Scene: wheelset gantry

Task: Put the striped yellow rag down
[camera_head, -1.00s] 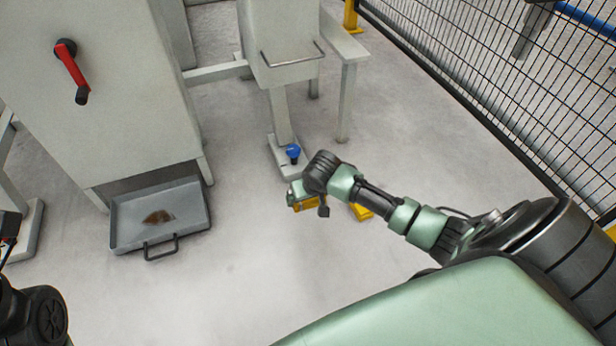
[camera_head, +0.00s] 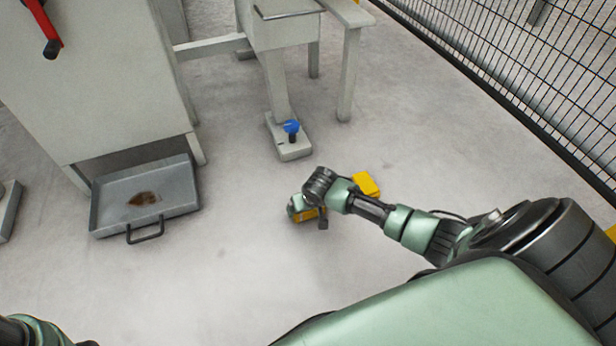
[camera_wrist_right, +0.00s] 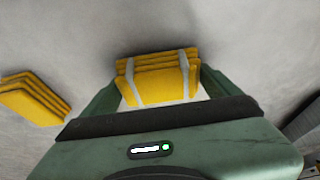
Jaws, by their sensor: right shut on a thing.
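The striped yellow rag (camera_wrist_right: 158,80) is a folded yellow stack with two pale grey stripes. My right gripper (camera_wrist_right: 150,92) is shut on it, with one finger at each side in the right wrist view. In the head view the right gripper (camera_head: 303,212) points down over open floor, and part of the rag (camera_head: 310,214) shows under it. I cannot tell whether the rag touches the floor. My left gripper is out of view; only a bit of my left arm shows at the bottom left.
A second folded yellow rag (camera_wrist_right: 35,98), without visible stripes, lies on the floor beside it, also in the head view (camera_head: 366,184). A grey tray (camera_head: 178,206) with a brown patch, a blue knob (camera_head: 291,127) on a post foot and a mesh fence (camera_head: 520,80) stand around. The front floor is clear.

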